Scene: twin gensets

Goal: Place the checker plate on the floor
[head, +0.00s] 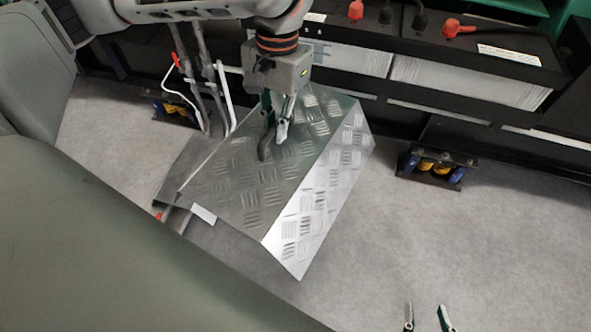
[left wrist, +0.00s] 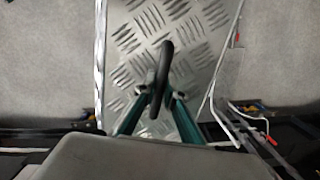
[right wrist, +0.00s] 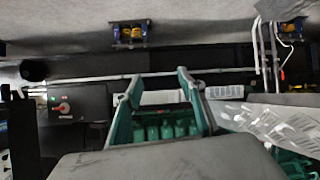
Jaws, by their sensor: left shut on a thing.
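The checker plate (head: 235,185) is a silver sheet with raised tread marks, a bent bright side and a black handle (head: 266,146). It hangs at a slant in front of the generator set; the gap to the floor (head: 420,250) is hard to judge. My left gripper (head: 277,125) is shut on the handle, which also shows between its fingers in the left wrist view (left wrist: 160,80). My right gripper (head: 426,318) is open and empty at the bottom of the head view, apart from the plate. The plate also shows at the right of the right wrist view (right wrist: 275,125).
The generator set's black frame (head: 480,150) runs along the back, with batteries (head: 470,60) on it bearing red and black terminal caps. A blue and yellow mount (head: 435,168) stands at its foot. White and grey pipes (head: 222,85) rise left of the plate. Grey floor lies clear at right.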

